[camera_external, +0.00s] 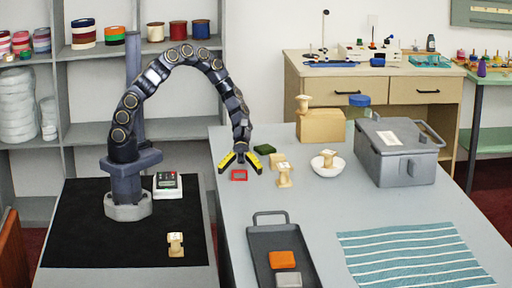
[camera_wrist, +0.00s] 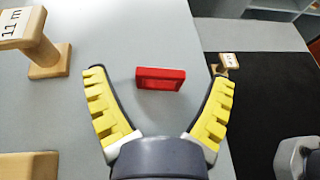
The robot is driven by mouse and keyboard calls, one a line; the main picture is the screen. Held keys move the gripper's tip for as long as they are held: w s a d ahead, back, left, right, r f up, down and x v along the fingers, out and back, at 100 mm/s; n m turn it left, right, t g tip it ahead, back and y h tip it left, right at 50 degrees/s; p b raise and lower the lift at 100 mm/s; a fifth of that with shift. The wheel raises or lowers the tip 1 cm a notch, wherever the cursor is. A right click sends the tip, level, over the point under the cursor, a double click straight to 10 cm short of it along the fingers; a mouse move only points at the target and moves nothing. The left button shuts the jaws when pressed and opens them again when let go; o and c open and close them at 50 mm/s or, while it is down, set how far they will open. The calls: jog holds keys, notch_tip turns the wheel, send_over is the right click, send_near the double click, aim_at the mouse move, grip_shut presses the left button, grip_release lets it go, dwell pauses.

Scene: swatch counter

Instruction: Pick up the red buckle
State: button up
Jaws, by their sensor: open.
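The red buckle (camera_external: 239,175) is a small rectangular frame on the grey counter, near the counter's left edge. In the wrist view the red buckle (camera_wrist: 160,78) lies between and a little beyond my gripper's yellow fingers. My gripper (camera_external: 240,165) is open and empty, pointing down just above and behind the buckle in the external view. Its two fingers spread wide in the wrist view (camera_wrist: 157,98). The gripper does not visibly touch the buckle.
A dark green block (camera_external: 264,149) and wooden spools (camera_external: 284,175) stand right of my gripper. A white bowl (camera_external: 328,164), a grey lidded box (camera_external: 397,152) and a wooden block (camera_external: 320,126) stand farther right. A dark tray (camera_external: 262,240) lies in front. A striped cloth (camera_external: 415,258) lies right.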

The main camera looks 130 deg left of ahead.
jog(key=shift+w+d+f, duration=0.3)
jog(key=shift+w+d, duration=0.1)
jog(key=shift+d, duration=0.15)
jog(key=c, duration=0.9)
jog(key=shift+r, duration=0.1)
